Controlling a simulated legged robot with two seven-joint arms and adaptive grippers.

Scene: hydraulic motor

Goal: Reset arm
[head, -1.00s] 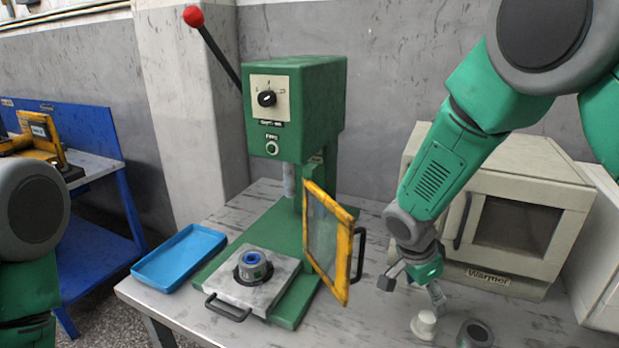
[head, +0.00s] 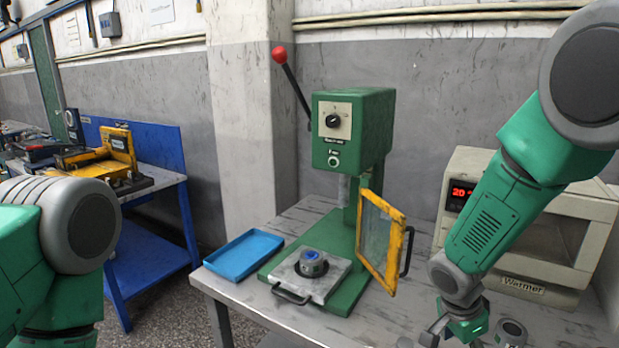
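My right arm comes in from the right, and its gripper (head: 452,338) points down over the front right of the metal table. The gripper is partly cut off at the bottom edge, with its fingers spread apart and nothing seen between them. My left arm shows at the left edge, bent; its gripper is out of view. A green press (head: 350,130) with a red-knobbed lever (head: 291,80) stands on the table. The yellow-framed guard (head: 380,240) is swung open.
A blue tray (head: 244,256) lies left of the press. A cream warmer (head: 545,235) with a red display stands behind my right arm. A small grey cylinder (head: 511,332) is beside the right gripper. A blue workbench (head: 150,255) stands at left.

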